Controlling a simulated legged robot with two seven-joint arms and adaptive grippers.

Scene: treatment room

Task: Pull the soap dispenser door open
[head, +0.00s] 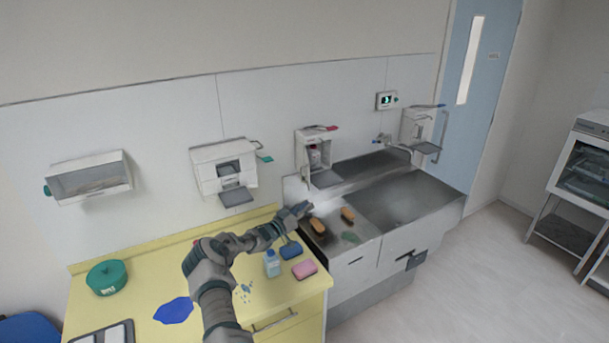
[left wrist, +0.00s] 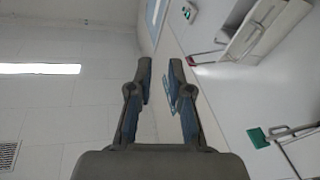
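Several white dispensers hang on the wall. The middle one (head: 303,150), with a red lever on top, shows a bottle (head: 315,155) inside its open front; I take it as the soap dispenser. A dark grey flap (head: 325,179) juts out below it; I cannot tell if it is a door or a tray. My left gripper (head: 302,208) is below and slightly left of it, apart from it. In the left wrist view the gripper's fingers (left wrist: 159,75) are spread and empty. A white dispenser with a red lever (left wrist: 262,28) shows at upper right there. My right gripper is not in view.
Another dispenser (head: 208,172) with a green lever hangs to the left, and one (head: 415,125) to the right. The steel sink (head: 400,200) holds brushes (head: 348,215). The yellow counter (head: 150,258) bears a bottle (head: 272,264), sponges (head: 304,270) and a green pot (head: 106,279).

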